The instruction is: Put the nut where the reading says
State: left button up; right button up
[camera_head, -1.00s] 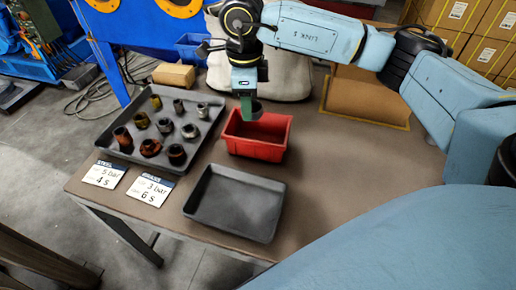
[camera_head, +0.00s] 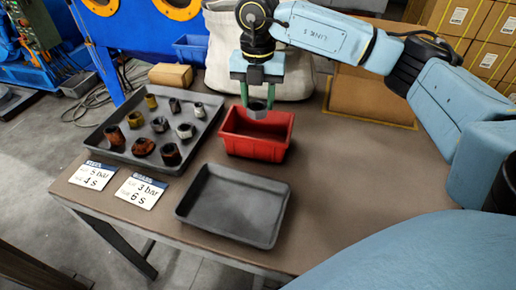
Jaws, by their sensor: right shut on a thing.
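My right gripper (camera_head: 259,90) points down over the red bin (camera_head: 237,142), its two green fingers shut on a grey nut (camera_head: 257,112). The nut hangs at the fingertips, in front of the bin's far part in the picture; its exact height above the bin is unclear. A dark tray (camera_head: 98,146) at the left holds several nuts, some rusty brown, some yellowish, some grey. Two cards lie at the table's front edge: one reads 5 bar, 4 s (camera_head: 93,176), the other 3 bar, 6 s (camera_head: 140,191). My left gripper is not in view.
An empty dark grey tray (camera_head: 232,205) lies in front of the red bin. A cardboard block (camera_head: 170,76), a blue bin (camera_head: 190,48) and a pale sack (camera_head: 300,76) are behind. The brown table (camera_head: 345,160) is clear to the right.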

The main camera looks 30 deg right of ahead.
aim_at(259, 117)
jog(key=f, duration=0.2)
jog(key=f+m+b, duration=0.1)
jog(key=f, duration=0.1)
jog(key=f+m+b, duration=0.1)
jog(key=f, duration=0.1)
jog(key=shift+w+d, duration=0.1)
jog(key=shift+d, duration=0.15)
notch_tip(259, 117, down, 4)
jog(key=shift+r+b, duration=0.1)
jog(key=shift+b, duration=0.5)
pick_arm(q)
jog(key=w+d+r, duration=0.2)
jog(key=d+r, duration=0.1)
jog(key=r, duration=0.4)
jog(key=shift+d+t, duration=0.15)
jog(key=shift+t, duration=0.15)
pick_arm(e)
jog(key=shift+f, duration=0.25)
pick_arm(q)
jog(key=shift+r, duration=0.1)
pick_arm(e)
jog(key=shift+f, duration=0.1)
jog(key=shift+f, duration=0.3)
jog(key=o, duration=1.2)
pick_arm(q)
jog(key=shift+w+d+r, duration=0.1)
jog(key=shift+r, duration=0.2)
